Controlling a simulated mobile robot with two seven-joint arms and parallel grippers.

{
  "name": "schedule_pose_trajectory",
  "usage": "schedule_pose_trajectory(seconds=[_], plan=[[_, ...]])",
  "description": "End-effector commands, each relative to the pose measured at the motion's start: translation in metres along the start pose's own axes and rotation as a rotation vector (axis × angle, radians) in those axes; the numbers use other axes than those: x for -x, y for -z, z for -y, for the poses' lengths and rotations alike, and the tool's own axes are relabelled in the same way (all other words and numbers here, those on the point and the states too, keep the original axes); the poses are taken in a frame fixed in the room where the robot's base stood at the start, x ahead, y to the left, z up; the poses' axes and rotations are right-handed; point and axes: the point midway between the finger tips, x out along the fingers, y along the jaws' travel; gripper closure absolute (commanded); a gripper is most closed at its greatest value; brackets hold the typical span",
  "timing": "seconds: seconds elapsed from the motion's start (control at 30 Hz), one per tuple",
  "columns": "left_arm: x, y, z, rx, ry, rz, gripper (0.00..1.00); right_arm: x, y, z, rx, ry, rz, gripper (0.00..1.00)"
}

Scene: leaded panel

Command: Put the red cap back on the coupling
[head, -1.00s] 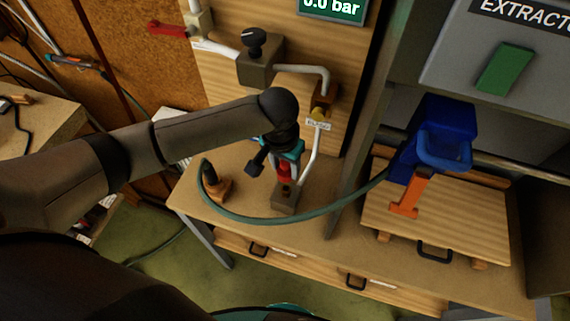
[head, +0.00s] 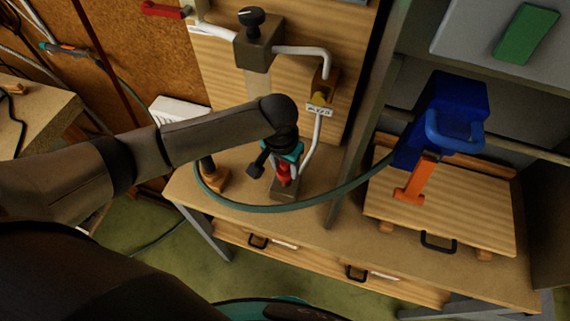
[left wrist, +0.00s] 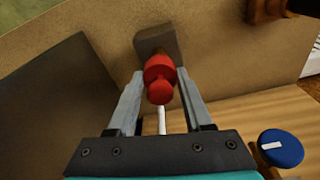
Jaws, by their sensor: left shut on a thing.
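The red cap (left wrist: 160,77) is between the two fingers of my left gripper (left wrist: 160,95) in the left wrist view. In the head view the red cap (head: 284,174) shows just below the left gripper (head: 287,166), which is shut on it. The cap is directly above or on the coupling's grey-brown block (head: 285,191), which also shows in the left wrist view (left wrist: 155,38). A short brownish piece shows between cap and block. I cannot tell whether the cap is seated. My right gripper is not in view.
A green hose (head: 285,205) loops in front of the block toward a blue holder (head: 445,110) with an orange part. A small black-topped wooden fitting (head: 213,178) stands left of the block.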

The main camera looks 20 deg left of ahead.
Motion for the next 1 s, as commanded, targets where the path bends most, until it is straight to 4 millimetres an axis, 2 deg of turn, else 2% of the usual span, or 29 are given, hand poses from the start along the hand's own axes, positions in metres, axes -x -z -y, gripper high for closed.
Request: schedule_pose_trajectory(seconds=[1.0], plan=[[0.000,0.000,0.000,0.000,0.000,0.000,1.00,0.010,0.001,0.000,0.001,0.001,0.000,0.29]])
